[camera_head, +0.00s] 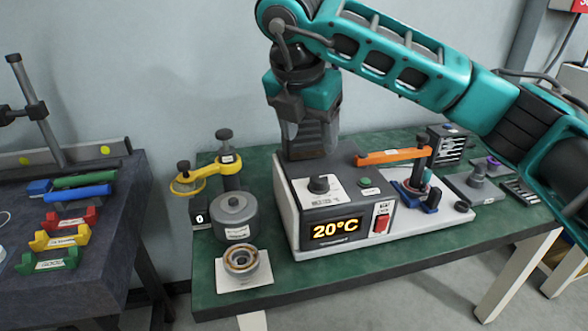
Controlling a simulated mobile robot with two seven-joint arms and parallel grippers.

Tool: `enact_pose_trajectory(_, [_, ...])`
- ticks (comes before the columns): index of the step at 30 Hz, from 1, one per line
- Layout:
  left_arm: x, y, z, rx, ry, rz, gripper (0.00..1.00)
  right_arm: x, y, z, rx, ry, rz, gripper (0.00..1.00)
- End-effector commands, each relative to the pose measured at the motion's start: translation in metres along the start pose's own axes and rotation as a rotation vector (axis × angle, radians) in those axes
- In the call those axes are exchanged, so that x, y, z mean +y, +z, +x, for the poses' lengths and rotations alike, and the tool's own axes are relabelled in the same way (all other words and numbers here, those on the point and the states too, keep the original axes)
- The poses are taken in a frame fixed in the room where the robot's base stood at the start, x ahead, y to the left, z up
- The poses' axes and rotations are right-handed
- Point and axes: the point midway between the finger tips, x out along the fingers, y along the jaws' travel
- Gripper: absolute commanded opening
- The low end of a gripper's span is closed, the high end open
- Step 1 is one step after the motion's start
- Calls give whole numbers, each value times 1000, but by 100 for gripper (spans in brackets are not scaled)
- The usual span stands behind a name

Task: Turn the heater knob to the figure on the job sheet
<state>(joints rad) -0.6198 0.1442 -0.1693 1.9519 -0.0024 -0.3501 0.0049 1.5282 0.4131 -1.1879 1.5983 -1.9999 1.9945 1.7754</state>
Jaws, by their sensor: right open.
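The heater (290,222) is a grey and white box on the green table, with a black knob (318,184) on its sloped top. Its display (335,228) reads 20°C in orange. A red switch (382,223) and a green button (366,183) are on the right of its panel. My right gripper (308,150) is open and empty, pointing down above and behind the knob, apart from it. I cannot make out a job sheet in this view. My left gripper is not in view.
A yellow clamp arm (212,172), a grey lidded pot (235,215) and a ring-shaped part (241,262) stand left of the heater. An orange lever (392,156) is to its right. A dark bench with red, yellow and green holders (60,240) is at the left.

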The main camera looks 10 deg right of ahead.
Motion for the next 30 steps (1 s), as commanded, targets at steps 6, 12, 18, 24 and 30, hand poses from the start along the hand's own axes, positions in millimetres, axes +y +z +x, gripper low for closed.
enact_pose_trajectory(6, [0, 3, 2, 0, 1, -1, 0, -3, 6, 14, -26, -15, 24, 65])
enact_pose_trajectory(12, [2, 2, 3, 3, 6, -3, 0, -4, 7, 52, -25, -16, 23, 65])
enact_pose_trajectory(18, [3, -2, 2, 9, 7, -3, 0, -4, 8, 92, -25, -15, 22, 65])
enact_pose_trajectory(24, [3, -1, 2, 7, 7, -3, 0, -4, 9, 117, -25, -12, 21, 65])
enact_pose_trajectory(30, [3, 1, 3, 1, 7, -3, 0, -4, 9, 126, -26, -11, 20, 65])
